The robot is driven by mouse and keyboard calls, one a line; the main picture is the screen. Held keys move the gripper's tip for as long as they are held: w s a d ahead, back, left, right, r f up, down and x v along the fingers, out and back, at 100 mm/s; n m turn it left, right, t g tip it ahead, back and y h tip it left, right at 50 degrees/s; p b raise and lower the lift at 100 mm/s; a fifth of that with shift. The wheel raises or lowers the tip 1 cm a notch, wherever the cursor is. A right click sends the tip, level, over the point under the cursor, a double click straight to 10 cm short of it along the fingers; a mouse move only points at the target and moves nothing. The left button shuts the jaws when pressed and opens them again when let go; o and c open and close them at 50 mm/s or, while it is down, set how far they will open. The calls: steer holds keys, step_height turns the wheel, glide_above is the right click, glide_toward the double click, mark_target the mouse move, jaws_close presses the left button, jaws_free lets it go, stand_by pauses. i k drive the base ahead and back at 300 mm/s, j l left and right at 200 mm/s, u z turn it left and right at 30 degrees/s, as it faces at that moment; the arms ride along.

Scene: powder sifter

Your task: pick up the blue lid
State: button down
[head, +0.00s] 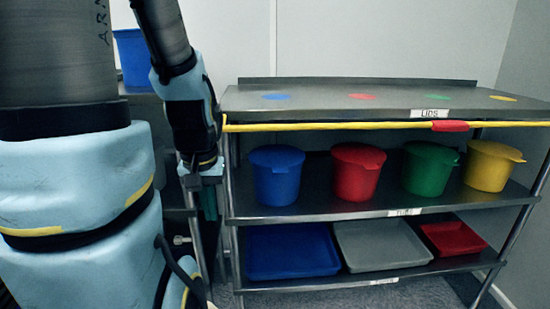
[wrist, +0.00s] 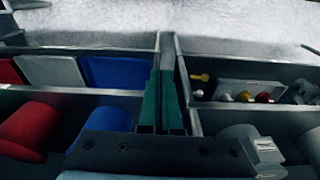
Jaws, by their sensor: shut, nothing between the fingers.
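The blue lid (head: 276,156) sits on top of the blue bucket (head: 277,184), at the left end of the middle shelf in the head view. The bucket is partly visible in the wrist view (wrist: 103,122), behind the gripper body; its lid cannot be made out there. My gripper (head: 209,212) points down to the left of the shelf unit, apart from the bucket and lid. Its green fingers, also in the wrist view (wrist: 167,75), are shut and empty.
Red (head: 357,172), green (head: 428,170) and yellow (head: 490,167) lidded buckets stand right of the blue one. The top shelf (head: 330,98), labelled LIDS, bears flat coloured spots. A yellow bar (head: 330,126) runs along its front. Trays (head: 292,250) lie below.

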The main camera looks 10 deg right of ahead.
mark_target(278, 158)
steer(key=u, duration=0.65)
steer(key=k+l+u, duration=0.2)
steer(key=u, duration=0.3)
steer(key=k+l+u, duration=0.2)
steer(key=u, duration=0.25)
steer(key=k+l+u, duration=0.2)
steer(key=u, duration=0.3)
steer(key=k+j+u, duration=0.1)
steer(key=k+u, duration=0.2)
steer(key=k, duration=1)
